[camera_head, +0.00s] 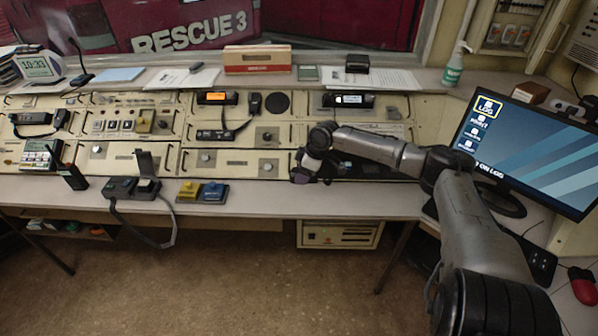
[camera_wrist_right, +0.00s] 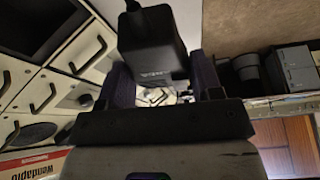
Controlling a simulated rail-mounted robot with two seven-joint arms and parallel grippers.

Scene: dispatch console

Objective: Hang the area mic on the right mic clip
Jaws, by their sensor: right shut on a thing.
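My right gripper (camera_head: 304,174) is at the front right part of the console panel, low over its surface. In the right wrist view my right gripper (camera_wrist_right: 163,80) is shut on a black box-shaped mic (camera_wrist_right: 152,45), with one finger on each side. A cord leaves the mic's far end. In the head view the gripper and arm mostly hide this mic. A black mic (camera_head: 255,103) sits upright beside the middle radio (camera_head: 212,98) with its orange display. I cannot clearly make out the right mic clip; the right radio (camera_head: 348,100) is behind my arm. My left gripper is not in view.
A monitor (camera_head: 530,150) stands at the right, near my arm.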

